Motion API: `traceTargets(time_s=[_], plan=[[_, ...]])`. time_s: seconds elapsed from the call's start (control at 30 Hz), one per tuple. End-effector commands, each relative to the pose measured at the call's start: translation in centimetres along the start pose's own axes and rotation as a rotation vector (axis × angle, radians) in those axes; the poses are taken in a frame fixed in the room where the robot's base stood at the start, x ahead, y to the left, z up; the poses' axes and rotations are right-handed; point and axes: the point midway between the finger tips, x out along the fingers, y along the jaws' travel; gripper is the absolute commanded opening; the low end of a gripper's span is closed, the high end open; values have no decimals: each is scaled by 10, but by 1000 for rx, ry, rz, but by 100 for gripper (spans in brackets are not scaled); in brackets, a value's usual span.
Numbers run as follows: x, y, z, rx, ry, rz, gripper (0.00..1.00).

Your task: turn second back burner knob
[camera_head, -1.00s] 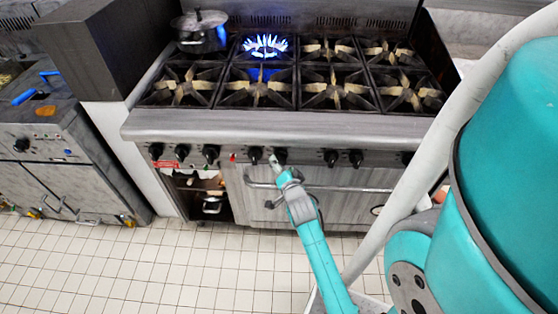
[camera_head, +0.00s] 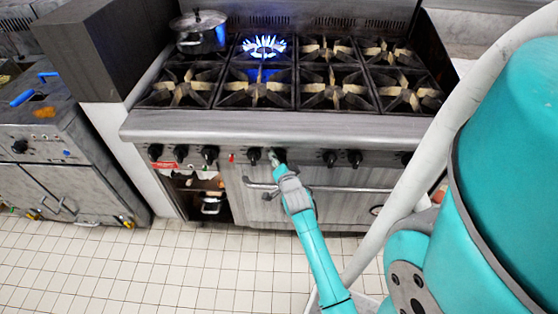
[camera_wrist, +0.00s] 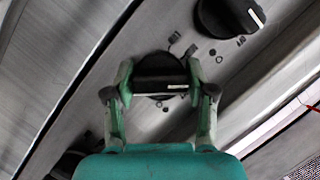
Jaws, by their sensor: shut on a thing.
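The stove's front panel carries a row of black knobs. My gripper (camera_head: 277,157) is at one knob (camera_head: 282,154) near the middle of the row in the head view. In the wrist view my gripper (camera_wrist: 160,77) has a finger on each side of this black knob (camera_wrist: 160,68) and is shut on it. The knob's white mark lies across the picture. A neighbouring knob (camera_wrist: 228,16) shows at the upper right. The second back burner (camera_head: 264,48) is lit with a blue flame.
A lidded pot (camera_head: 200,34) stands on the back left burner. The oven door handle (camera_head: 345,189) runs below the knobs. Another knob (camera_head: 254,155) sits just left of my gripper. A second appliance (camera_head: 50,150) stands at the left, and the tiled floor (camera_head: 180,270) in front is clear.

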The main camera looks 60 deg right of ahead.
Motion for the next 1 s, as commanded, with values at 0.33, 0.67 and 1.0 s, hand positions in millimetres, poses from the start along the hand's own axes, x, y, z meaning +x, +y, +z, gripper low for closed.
traceTargets(time_s=[0.33,0.67,1.0], plan=[[0,0,0,-60,0,24,20],[0,-1,0,-285,0,117,20],[0,-1,0,-584,0,240,20]])
